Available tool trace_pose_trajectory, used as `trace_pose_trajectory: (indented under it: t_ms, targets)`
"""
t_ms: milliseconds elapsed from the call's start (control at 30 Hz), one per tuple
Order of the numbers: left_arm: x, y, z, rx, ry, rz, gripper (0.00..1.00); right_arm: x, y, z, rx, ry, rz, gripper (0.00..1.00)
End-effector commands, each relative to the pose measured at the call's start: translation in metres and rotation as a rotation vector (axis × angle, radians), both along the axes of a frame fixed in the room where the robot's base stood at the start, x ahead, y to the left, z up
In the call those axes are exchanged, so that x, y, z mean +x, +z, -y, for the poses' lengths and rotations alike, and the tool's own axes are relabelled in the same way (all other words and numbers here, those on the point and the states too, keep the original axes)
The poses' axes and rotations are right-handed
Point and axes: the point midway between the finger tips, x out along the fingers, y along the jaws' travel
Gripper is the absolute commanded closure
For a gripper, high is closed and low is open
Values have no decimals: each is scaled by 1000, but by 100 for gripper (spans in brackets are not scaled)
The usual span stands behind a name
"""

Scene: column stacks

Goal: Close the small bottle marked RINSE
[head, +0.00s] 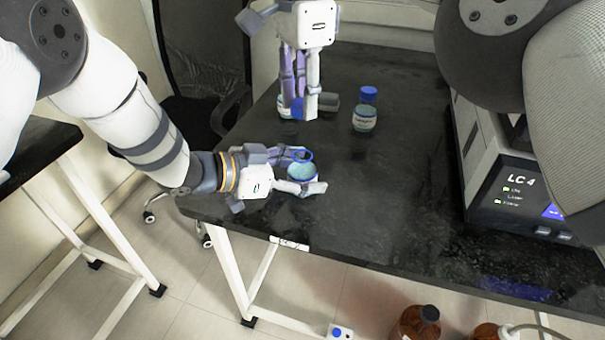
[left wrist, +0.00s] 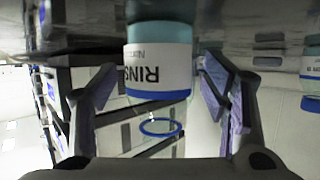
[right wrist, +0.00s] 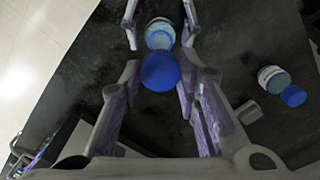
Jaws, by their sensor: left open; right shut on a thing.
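The RINSE bottle (head: 302,173) stands upright near the table's front left corner, a blue ring around its top. In the left wrist view it appears upside down, its label (left wrist: 160,78) readable. My left gripper (head: 307,187) is open, with its fingers on both sides of the bottle. My right gripper (head: 300,112) points down behind it, low over the table. A round blue cap (right wrist: 160,72) sits between its fingers; a teal bottle (right wrist: 160,36) shows just beyond.
Another bottle (head: 365,120) with a blue cap stands right of my right gripper. A small grey block (head: 327,103) lies between them. The LC 4 instrument (head: 520,190) stands at the right. The front middle of the table (head: 390,200) is clear.

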Motion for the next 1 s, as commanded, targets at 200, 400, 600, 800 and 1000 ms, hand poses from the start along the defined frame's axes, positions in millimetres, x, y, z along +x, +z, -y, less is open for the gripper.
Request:
trace_pose_trajectory:
  t_ms: [200, 400, 600, 800, 1000]
  targets:
    - [0, 0, 0, 0, 0, 0, 32, 0, 0, 0, 0, 0, 0, 80]
    - [0, 0, 0, 0, 1, 0, 77, 0, 0, 0, 0, 0, 0, 80]
    - [0, 0, 0, 0, 1, 0, 100, 0, -2, 0, -1, 1, 0, 80]
    - [0, 0, 0, 0, 1, 0, 100, 0, -32, 1, -5, 1, -5, 80]
    - [0, 0, 0, 0, 1, 0, 100, 0, -50, 0, -3, 0, -6, 80]
